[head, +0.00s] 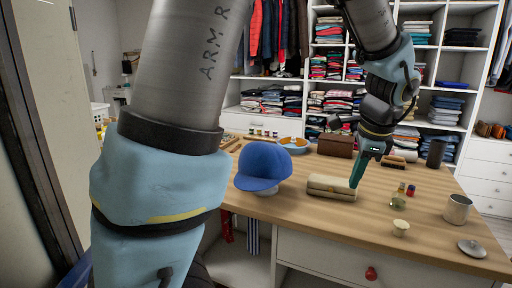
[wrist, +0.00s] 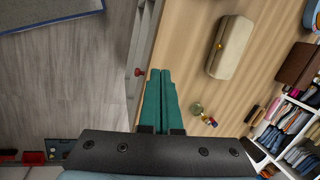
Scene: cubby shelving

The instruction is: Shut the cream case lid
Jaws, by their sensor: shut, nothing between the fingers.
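The cream case (head: 328,187) lies on the wooden table, left of my gripper in the head view. Its lid looks down over the base, with a seam along the front; I cannot tell whether a small gap is left. In the wrist view the case (wrist: 235,45) is to the upper right of my fingers, with a small gold clasp on one long side. My gripper (head: 355,184) has green fingers, pressed together and empty. The fingertips (wrist: 160,72) are apart from the case in the wrist view, over the table's front edge. In the head view they overlap the case's right end.
A blue cap (head: 262,167) stands left of the case and a brown box (head: 335,145) behind it. Small bottles (head: 398,198), a cream cup (head: 401,227), a metal mug (head: 457,208) and a lid (head: 472,248) are to the right. A drawer with a red knob (head: 371,273) is below.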

